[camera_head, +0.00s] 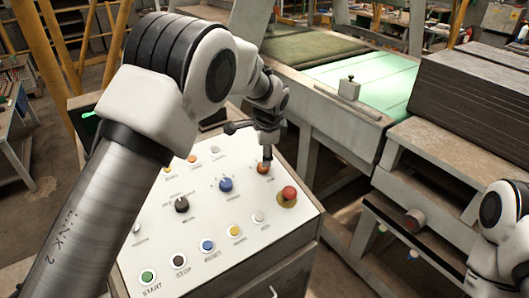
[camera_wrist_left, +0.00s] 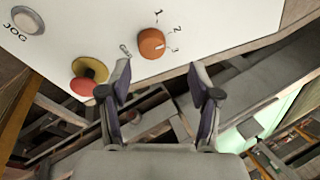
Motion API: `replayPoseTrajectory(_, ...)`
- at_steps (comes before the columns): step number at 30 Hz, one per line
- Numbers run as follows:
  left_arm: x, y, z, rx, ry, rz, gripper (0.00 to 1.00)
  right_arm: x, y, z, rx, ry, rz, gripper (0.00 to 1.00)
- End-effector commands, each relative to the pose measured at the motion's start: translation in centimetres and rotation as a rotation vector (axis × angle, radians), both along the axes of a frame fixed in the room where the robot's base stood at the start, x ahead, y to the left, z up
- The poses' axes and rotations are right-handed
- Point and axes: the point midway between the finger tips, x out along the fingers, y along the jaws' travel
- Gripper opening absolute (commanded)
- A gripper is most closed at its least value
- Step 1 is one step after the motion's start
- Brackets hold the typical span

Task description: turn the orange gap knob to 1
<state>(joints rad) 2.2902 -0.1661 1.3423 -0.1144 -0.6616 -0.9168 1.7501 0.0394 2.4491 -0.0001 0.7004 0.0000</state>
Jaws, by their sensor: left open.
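The orange gap knob (camera_head: 263,168) sits on the white control panel (camera_head: 145,254), left of and above the red mushroom button (camera_head: 289,193). In the left wrist view the orange knob (camera_wrist_left: 151,43) has the numbers 1, 2 and 3 beside it, and its pale mark appears to point toward the 2–3 side. My left gripper (camera_head: 266,153) is above the knob in the head view, partly hidden by its own wrist. In the wrist view my left gripper (camera_wrist_left: 160,82) has its fingers spread and empty, with the knob beyond the tips.
A blue knob (camera_head: 225,185) and black knob (camera_head: 181,204) stand left of the orange knob. Several push buttons line the panel's front, including a green one (camera_head: 147,276). My right arm is at the right edge, its gripper out of frame.

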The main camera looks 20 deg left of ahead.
Motion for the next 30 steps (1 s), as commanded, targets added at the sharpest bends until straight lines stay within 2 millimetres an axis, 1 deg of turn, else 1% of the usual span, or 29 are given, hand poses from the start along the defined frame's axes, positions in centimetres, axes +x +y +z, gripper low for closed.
replayPoseTrajectory(1, 0.2, 0.1, -0.5, 0.000, 0.003, -0.001, 0.63, -0.1, 0.0, 0.7, 0.000, 0.002, -0.001, 1.00)
replayPoseTrajectory(3, 0.5, 0.3, -1.7, -0.001, 0.004, 0.001, 0.63, -0.1, 0.0, 1.4, 0.000, 0.003, -0.001, 1.00)
replayPoseTrajectory(9, 1.6, 0.8, -5.2, 0.000, 0.003, 0.000, 0.63, 0.0, 0.0, 2.8, 0.000, 0.002, -0.001, 1.00)
replayPoseTrajectory(13, 1.9, 0.9, -6.3, 0.000, 0.001, 0.000, 0.63, 0.0, 0.0, 3.0, 0.000, 0.001, 0.000, 1.00)
replayPoseTrajectory(19, 2.0, 0.9, -6.5, -0.001, 0.000, 0.000, 0.63, 0.0, 0.0, 2.9, 0.000, 0.001, -0.001, 1.00)
replayPoseTrajectory(20, 2.0, 0.9, -6.5, -0.001, 0.000, 0.000, 0.56, 0.0, 0.0, 2.9, 0.000, 0.001, -0.001, 1.00)
replayPoseTrajectory(21, 1.9, 0.9, -6.5, -0.001, 0.000, 0.000, 0.42, 0.0, 0.0, 2.9, 0.000, 0.001, -0.001, 1.00)
replayPoseTrajectory(23, 1.9, 0.9, -6.5, 0.000, 0.000, 0.000, 0.20, 0.0, 0.0, 2.9, 0.000, 0.002, -0.001, 1.00)
replayPoseTrajectory(24, 1.9, 0.9, -6.5, 0.000, 0.001, 0.000, 0.06, 0.0, 0.0, 2.9, 0.000, 0.002, -0.001, 1.00)
replayPoseTrajectory(25, 1.9, 0.9, -6.5, 0.000, 0.001, 0.000, 0.02, 0.0, 0.0, 2.9, 0.000, 0.002, -0.001, 1.00)
replayPoseTrajectory(30, 1.8, 0.9, -6.7, 0.000, 0.003, 0.002, 0.02, 0.0, 0.0, 2.8, 0.000, 0.001, -0.001, 1.00)
